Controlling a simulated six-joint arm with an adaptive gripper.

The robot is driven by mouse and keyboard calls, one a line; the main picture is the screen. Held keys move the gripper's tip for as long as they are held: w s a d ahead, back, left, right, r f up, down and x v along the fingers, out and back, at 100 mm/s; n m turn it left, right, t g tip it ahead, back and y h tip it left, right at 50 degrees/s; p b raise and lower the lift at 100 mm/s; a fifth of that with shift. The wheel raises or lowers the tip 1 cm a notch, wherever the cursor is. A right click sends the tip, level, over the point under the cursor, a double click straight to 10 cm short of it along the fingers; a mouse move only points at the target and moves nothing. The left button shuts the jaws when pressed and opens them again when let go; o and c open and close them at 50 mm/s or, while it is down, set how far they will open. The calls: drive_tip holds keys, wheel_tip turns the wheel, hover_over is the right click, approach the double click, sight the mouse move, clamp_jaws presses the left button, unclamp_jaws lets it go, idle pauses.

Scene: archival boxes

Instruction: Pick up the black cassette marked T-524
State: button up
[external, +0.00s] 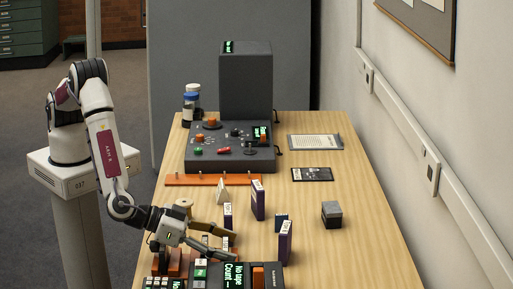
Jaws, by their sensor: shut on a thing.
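My gripper (230,243) is low over the near left part of the table, its fingers pointing right. It is shut on a small dark cassette (226,242) with a pale label, mostly hidden by the fingers. I cannot read T-524 on it or tell whether its base touches the table. Other upright dark or purple cassettes with pale labels stand nearby: one just behind my gripper (228,215), a taller one (257,200) farther back, and one to the right (285,243). A small dark blue one (281,223) stands behind that. Their labels are too small to read.
Consoles with lit displays stand at the near edge (233,275) and farther back (230,155). A wooden spool (184,205), a white wedge (221,193) and an orange rail (218,179) lie behind my gripper. A grey block (331,214) sits right.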

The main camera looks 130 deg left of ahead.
sight(225, 244)
drive_tip(key=shift+r, duration=0.15)
drive_tip(key=shift+r, duration=4.9)
